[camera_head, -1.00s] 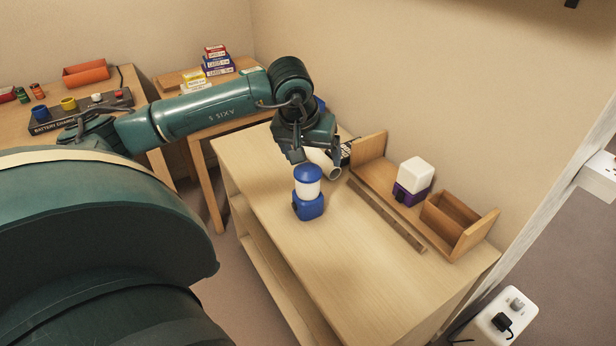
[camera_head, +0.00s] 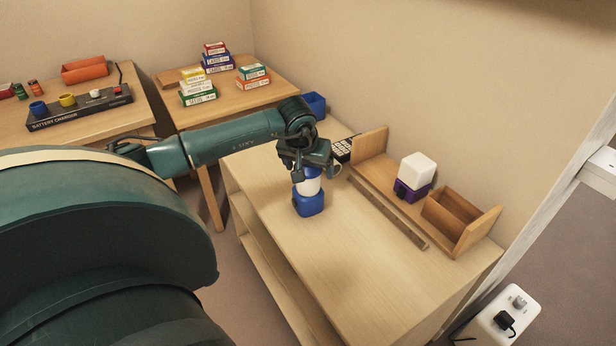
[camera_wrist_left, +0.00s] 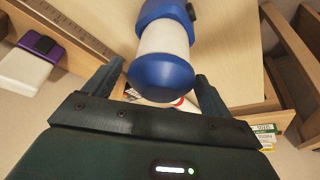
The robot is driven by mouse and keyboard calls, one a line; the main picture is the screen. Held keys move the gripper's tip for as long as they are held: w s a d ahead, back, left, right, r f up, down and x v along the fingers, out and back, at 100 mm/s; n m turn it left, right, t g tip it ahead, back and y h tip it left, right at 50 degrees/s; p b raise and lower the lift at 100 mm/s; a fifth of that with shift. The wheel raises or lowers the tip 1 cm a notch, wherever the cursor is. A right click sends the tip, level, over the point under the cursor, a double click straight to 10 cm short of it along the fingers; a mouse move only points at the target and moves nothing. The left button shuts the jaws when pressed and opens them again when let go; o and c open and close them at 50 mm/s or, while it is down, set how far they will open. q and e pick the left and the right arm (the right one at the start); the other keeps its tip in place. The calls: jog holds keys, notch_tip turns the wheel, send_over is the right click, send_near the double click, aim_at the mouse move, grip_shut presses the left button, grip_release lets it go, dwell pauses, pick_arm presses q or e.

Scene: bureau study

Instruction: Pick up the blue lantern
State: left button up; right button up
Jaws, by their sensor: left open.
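The blue lantern (camera_head: 309,202) stands upright on the light wood cabinet top, with a blue base and a white middle. In the head view its blue cap is mostly hidden behind my left gripper (camera_head: 313,174), which is at the lantern's top. In the left wrist view the lantern (camera_wrist_left: 163,40) has its blue cap between the two spread fingers of my left gripper (camera_wrist_left: 157,86), with a gap visible on each side. That gripper is open and holds nothing. My right gripper is not in view.
A white-and-purple lantern (camera_head: 416,172) stands to the right by a wooden organizer (camera_head: 460,222). A dark wooden strip (camera_head: 388,213) lies in front of them. A keypad device (camera_head: 342,150) is behind the gripper. The cabinet's front area (camera_head: 370,270) is clear.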

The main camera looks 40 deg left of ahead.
pick_arm(q)
jog(key=shift+w+f, duration=0.1)
jog(key=shift+f, duration=0.25)
jog(key=shift+c, duration=0.2)
jog(key=shift+a+r, duration=0.1)
jog(key=c, duration=1.6)
